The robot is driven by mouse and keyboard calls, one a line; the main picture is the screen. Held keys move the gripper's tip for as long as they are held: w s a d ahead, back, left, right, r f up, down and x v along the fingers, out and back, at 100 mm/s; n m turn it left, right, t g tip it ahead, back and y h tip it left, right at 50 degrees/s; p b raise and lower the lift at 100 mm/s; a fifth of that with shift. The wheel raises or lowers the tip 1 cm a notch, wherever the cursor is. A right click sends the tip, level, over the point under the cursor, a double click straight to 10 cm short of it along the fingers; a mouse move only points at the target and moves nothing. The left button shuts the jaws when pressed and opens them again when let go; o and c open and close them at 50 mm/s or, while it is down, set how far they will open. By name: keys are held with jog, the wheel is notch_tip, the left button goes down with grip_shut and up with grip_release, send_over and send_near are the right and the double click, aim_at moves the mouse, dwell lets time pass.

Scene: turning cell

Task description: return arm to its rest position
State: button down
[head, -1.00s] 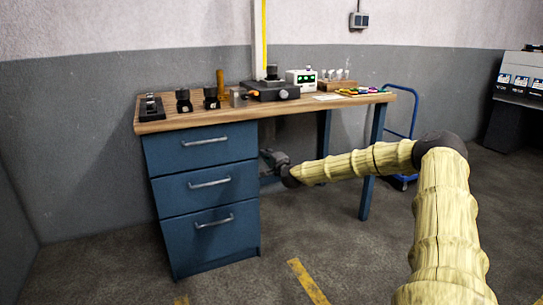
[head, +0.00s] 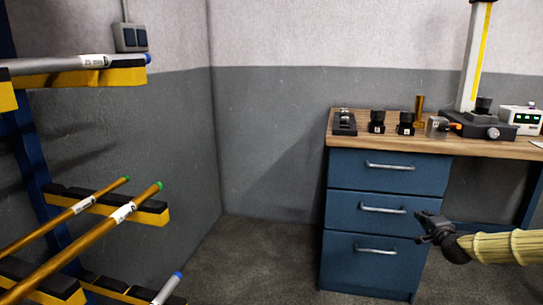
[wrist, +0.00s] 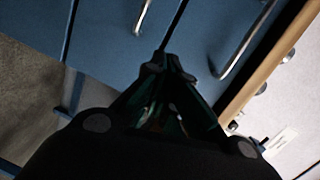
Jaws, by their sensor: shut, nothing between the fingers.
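My gripper (head: 428,227) is shut and empty in the head view. It hangs in the air in front of the right side of the blue drawer cabinet (head: 372,228), below the bench top. My arm, in a ribbed pale yellow sleeve, reaches in from the right edge. In the wrist view my gripper (wrist: 165,68) shows dark fingers closed together, with blue drawer fronts (wrist: 110,35) and their handles beyond. I cannot tell the exact gap between the fingers and the drawers.
The wooden bench top (head: 350,146) holds black tool holders (head: 376,122), a brass cylinder (head: 419,110), a height stand (head: 482,122) and a display box (head: 522,120). At left a rack carries bars (head: 110,225) with protruding ends. The floor (head: 262,255) between rack and cabinet is clear.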

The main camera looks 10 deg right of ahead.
jog(key=s+a+f+n+g+y, duration=0.2)
jog(key=s+a+f+n, duration=0.2)
jog(key=a+f, duration=0.7)
jog(key=s+a+f+n+g+y, duration=0.25)
jog(key=s+a+f, duration=0.4)
jog(key=a, duration=0.85)
jog(key=s+a+f+n+g, duration=0.35)
jog(key=s+a+f, duration=0.4)
jog(key=s, duration=0.45)
jog(key=s+a+f+n+g, duration=0.35)
jog(key=s+a+f, duration=0.45)
jog(key=s, duration=0.4)
jog(key=s+f+n+g+h, duration=0.1)
jog(key=s+n+g, duration=0.1)
jog(key=s, duration=0.9)
jog(key=s+f+n+g, duration=0.2)
jog(key=s+g, duration=0.1)
jog(key=s, duration=0.7)
notch_tip(320, 180, up, 25)
jog(key=p, duration=2.5)
jog(key=shift+s+r, duration=0.15)
jog(key=shift+s, duration=0.1)
jog(key=shift+n+t+h, duration=0.25)
